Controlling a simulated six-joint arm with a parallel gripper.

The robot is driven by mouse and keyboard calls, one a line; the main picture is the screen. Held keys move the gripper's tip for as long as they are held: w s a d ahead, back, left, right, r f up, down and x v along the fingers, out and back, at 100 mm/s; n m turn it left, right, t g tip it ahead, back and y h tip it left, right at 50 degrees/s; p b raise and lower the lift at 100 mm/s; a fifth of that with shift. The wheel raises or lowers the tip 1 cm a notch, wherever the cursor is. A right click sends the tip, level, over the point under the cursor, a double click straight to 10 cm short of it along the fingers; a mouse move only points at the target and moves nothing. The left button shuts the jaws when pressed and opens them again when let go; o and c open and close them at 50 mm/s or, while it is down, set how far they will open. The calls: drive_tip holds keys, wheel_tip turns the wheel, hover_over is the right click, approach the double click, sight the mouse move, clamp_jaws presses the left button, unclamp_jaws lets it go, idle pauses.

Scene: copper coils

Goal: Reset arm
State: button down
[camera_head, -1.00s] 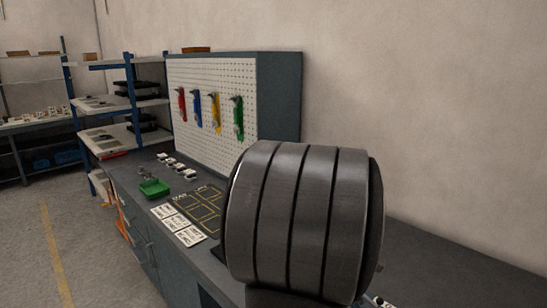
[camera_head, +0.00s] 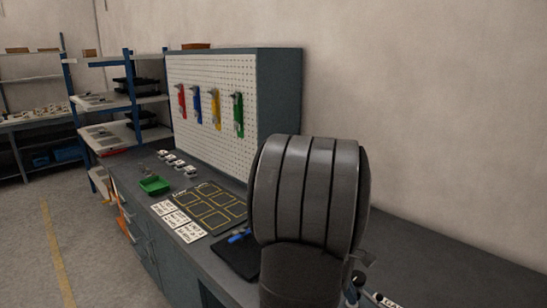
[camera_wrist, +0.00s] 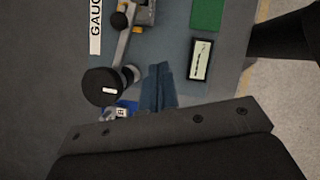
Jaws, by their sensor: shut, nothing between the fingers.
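My gripper (camera_wrist: 158,70) shows in the wrist view as two narrow dark blue fingers pressed together, shut and empty. Its dark body with screws fills the bottom of that view. The fingers point over a grey-blue surface, right of a black round-headed part (camera_wrist: 103,87) and left of a small dark-framed piece with a pale face (camera_wrist: 200,60). In the head view a large dark ribbed link of my arm stands in front of the workbench (camera_head: 420,258). I cannot make out the fingers in that view.
The bench holds a black mat with yellow outlines (camera_head: 209,208), white label cards (camera_head: 178,219), a green tray (camera_head: 154,185) and a dark pad (camera_head: 236,258) with a blue item (camera_head: 240,236). A pegboard (camera_head: 215,105) with coloured tools stands behind. The bench's right part looks mostly clear.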

drive_tip(key=shift+w+a+m+g+y, duration=0.35)
drive_tip(key=shift+w+a+m, duration=0.1)
drive_tip(key=shift+m, duration=0.55)
drive_tip(key=shift+w+a+m+g+y, duration=0.3)
drive_tip(key=shift+w+a+m, duration=0.15)
drive_tip(key=shift+m, duration=0.55)
drive_tip(key=shift+w+a+m+g+y, duration=0.25)
drive_tip(key=shift+w+a+m+g, duration=0.15)
drive_tip(key=shift+m, duration=0.6)
